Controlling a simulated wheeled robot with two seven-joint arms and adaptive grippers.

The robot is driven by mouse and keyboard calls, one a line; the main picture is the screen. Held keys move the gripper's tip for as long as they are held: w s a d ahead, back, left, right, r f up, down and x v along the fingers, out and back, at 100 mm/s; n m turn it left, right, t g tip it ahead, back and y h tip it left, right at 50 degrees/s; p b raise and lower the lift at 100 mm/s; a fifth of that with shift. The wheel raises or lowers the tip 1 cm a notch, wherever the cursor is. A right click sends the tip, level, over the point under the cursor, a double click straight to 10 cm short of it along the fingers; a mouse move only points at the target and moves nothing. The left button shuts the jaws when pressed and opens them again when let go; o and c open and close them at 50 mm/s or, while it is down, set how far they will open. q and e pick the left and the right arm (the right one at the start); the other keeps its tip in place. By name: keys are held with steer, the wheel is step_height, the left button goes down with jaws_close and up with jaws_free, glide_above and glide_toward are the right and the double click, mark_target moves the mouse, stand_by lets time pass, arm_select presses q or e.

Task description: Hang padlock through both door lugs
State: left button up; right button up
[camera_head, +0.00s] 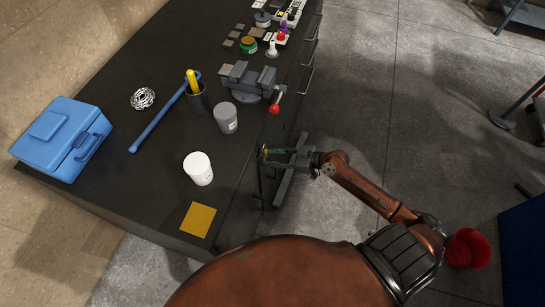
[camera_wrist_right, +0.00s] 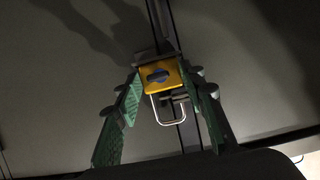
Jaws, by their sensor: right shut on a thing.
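My right gripper (camera_head: 268,154) is beside the front of the dark bench, near its right edge. In the right wrist view the green fingers of my right gripper (camera_wrist_right: 165,82) are shut on the padlock (camera_wrist_right: 160,74), on either side of its yellow body. Its U-shaped metal shackle (camera_wrist_right: 168,119) points toward the wrist camera. A dark vertical strip lies behind the padlock. A small dark piece shows by the shackle; I cannot tell whether it is a door lug or whether the shackle goes through it. In the head view the padlock is tiny and mostly hidden. My left gripper is not in view.
On the bench top (camera_head: 110,165) stand a white cup (camera_head: 198,169), a grey cup (camera_head: 225,118), a vise (camera_head: 247,82) with a red-knobbed handle, a blue box (camera_head: 62,140) and a yellow sheet (camera_head: 198,220). A red bucket (camera_head: 468,249) stands at the right. Open floor lies right of the bench.

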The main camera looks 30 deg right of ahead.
steer(key=o, duration=1.6)
steer(key=shift+c, duration=0.2)
steer(key=shift+s+d, duration=0.15)
steer(key=shift+s, duration=0.05)
steer(key=v, duration=1.1)
steer(key=shift+s+r, duration=0.15)
steer(key=shift+r, duration=0.1)
steer(key=shift+d, duration=0.2)
